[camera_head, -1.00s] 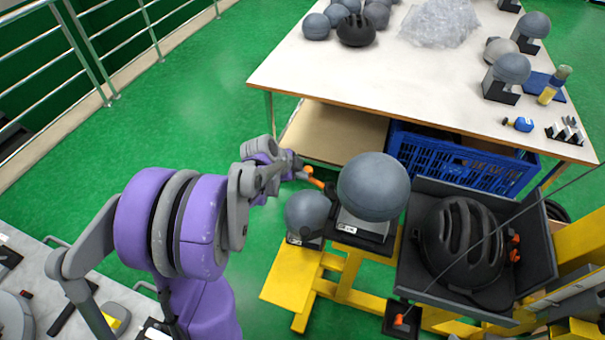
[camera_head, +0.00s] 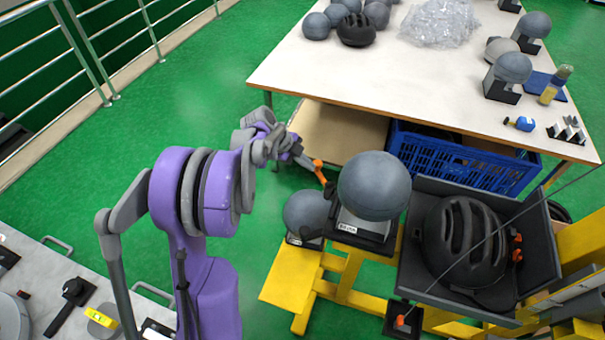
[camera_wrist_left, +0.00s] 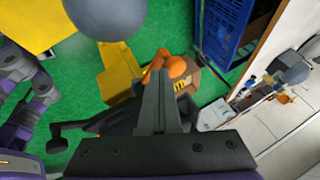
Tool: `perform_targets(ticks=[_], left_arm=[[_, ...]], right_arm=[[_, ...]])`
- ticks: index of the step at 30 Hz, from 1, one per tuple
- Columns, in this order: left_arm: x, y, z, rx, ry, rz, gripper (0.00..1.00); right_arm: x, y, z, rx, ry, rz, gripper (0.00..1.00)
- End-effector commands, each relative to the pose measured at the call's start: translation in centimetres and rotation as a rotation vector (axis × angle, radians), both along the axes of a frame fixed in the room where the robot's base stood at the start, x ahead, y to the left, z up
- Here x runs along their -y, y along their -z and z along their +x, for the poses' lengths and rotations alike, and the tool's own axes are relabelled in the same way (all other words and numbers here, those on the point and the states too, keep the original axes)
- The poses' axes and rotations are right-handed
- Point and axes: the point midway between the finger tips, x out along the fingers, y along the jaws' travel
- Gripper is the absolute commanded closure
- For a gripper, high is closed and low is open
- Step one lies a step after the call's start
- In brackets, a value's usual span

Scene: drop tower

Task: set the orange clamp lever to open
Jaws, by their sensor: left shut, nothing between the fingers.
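The orange clamp lever (camera_head: 319,171) is a short bar left of the big grey ball on the yellow stand. In the head view it runs steeply, its upper end at the tip of my left gripper (camera_head: 303,162). My left gripper is shut and empty, beside the lever; I cannot tell whether they touch. In the left wrist view, the shut fingers (camera_wrist_left: 160,95) point at the orange lever (camera_wrist_left: 174,66), partly hiding it. The clamp's base is hidden behind the ball and its black holder. My right gripper is not in view.
Two grey balls (camera_head: 374,186) (camera_head: 306,212) sit in black holders on the yellow stand (camera_head: 292,277). A black helmet (camera_head: 462,238) lies in a grey tray to the right. The white table (camera_head: 350,82) with a blue crate (camera_head: 460,164) beneath is behind.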

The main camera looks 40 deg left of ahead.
Motion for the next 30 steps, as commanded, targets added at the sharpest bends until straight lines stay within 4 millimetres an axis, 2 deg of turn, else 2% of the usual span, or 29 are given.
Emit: perform_targets(ticks=[2, 12, 30], left_arm=[[0.0, 0.0, 0.5, -0.001, 0.043, 0.0, 1.0], [0.1, 0.0, 1.3, 0.0, 0.037, 0.0, 1.0], [0.2, 0.0, 1.4, -0.001, 0.036, 0.0, 1.0]], right_arm=[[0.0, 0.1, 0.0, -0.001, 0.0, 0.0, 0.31], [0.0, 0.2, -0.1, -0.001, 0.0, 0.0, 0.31], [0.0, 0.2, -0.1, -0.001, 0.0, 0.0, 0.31]])
